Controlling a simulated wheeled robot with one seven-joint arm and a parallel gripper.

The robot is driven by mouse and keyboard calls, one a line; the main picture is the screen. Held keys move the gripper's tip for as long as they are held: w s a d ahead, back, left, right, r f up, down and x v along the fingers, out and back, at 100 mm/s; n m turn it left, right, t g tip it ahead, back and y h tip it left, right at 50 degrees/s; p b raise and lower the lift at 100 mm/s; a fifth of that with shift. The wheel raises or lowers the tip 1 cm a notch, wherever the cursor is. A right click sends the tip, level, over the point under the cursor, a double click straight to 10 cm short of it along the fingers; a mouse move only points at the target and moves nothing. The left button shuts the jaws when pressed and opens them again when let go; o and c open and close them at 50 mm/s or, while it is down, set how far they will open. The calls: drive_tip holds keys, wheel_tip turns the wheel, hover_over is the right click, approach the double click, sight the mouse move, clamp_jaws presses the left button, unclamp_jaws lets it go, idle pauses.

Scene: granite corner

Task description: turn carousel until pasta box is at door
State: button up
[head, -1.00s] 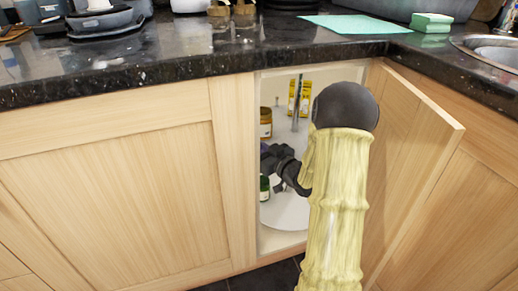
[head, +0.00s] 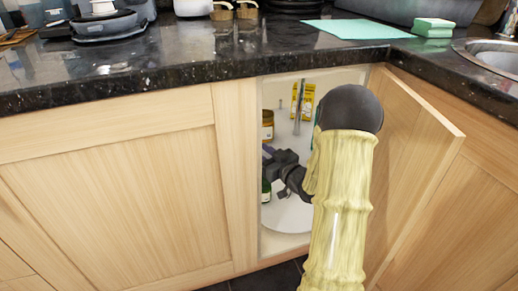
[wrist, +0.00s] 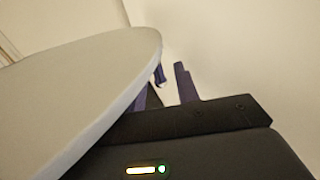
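The carousel shows through the open cupboard door, with a white lower shelf (head: 288,217) and an upright grey pole (head: 299,108). A yellow box (head: 308,101) stands at the back behind the pole; its label is too small to read, so I cannot tell whether it is the pasta box. My gripper (wrist: 172,86) is inside the cupboard. In the wrist view its purple fingers show a gap between them, beside the rim of a pale round shelf (wrist: 85,85). The shelf edge hides part of one finger. My arm covers the right part of the opening.
A jar with a yellow lid (head: 268,125) and a green jar (head: 266,190) stand at the carousel's left. The cupboard door (head: 415,150) is swung open to the right of my arm. The dark granite counter (head: 180,60) overhangs above.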

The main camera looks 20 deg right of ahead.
drive_tip(key=p+v, duration=0.2)
drive_tip(key=v, duration=0.8)
drive_tip(key=shift+p, duration=0.4)
drive_tip(key=shift+s, duration=0.1)
